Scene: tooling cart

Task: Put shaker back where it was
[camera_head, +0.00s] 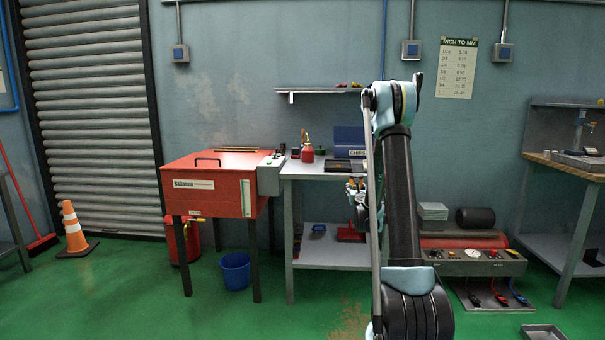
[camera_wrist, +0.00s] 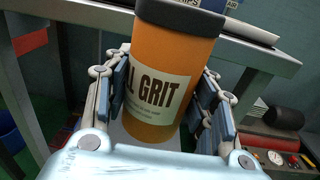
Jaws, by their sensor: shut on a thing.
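The shaker (camera_wrist: 165,60) is an orange cylinder with a dark lid and a pale label reading "L GRIT", its first letters cut off. In the wrist view it stands nearly upright, slightly tilted in the picture, between the pads of my gripper (camera_wrist: 160,105), which is shut on it. The top of its lid is cut off by the frame. In the head view my gripper (camera_head: 358,195) is at the right front of the grey workbench (camera_head: 290,172), mostly hidden by my arm. The shaker is too small and covered to make out clearly there.
On the bench stand a red oil can (camera_head: 307,153), a dark tray (camera_head: 343,165) and a blue chips bin (camera_head: 349,134). A red cabinet (camera_head: 215,185) adjoins its left. A wall shelf (camera_head: 315,90) hangs above. A machine with a control panel (camera_head: 475,262) stands right.

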